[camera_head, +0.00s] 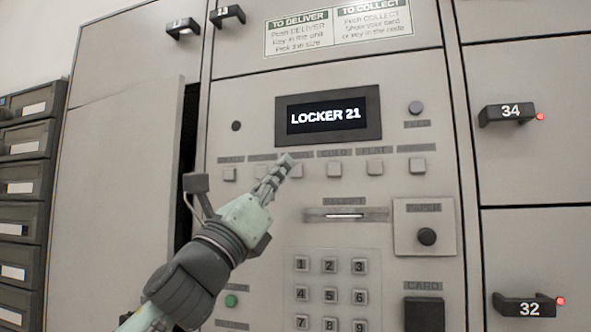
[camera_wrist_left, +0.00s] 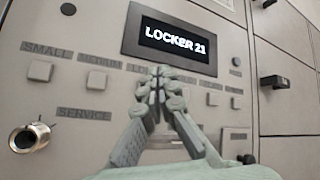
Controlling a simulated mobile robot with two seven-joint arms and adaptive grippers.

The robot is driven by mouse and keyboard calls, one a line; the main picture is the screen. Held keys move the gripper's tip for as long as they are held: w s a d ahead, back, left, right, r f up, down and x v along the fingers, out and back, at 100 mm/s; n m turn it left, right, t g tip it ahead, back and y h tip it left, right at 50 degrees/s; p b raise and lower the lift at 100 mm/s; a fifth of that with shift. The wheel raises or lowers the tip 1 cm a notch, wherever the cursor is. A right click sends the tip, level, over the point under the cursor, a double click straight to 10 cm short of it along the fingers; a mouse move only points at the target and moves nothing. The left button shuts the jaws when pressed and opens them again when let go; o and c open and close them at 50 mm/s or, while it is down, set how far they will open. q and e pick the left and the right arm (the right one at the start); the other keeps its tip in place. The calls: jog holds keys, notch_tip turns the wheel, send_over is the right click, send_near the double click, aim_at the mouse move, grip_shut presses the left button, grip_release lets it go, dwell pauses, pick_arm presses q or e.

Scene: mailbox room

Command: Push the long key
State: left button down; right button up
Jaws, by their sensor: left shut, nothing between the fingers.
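The long key (camera_head: 297,171) is a small pale square button, third from the left in the row under the screen. In the head view it shows just right of my left gripper (camera_head: 285,161), whose tip overlaps the label strip above it. In the left wrist view the label starting "LO" shows beside the fingertips (camera_wrist_left: 160,72), and the key below it is hidden by the fingers. My left gripper is shut and empty, pointing at the panel. I cannot tell whether it touches the panel. My right gripper is not in view.
The screen (camera_head: 328,116) reads "LOCKER 21". The small key (camera_head: 230,174), the cold key (camera_head: 334,169) and other keys share the row. A receipt slot (camera_head: 345,215) and number keypad (camera_head: 330,295) lie below. A locker door (camera_head: 120,190) at left stands beside a dark gap.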

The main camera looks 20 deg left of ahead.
pick_arm(q)
jog(key=shift+s, duration=1.15)
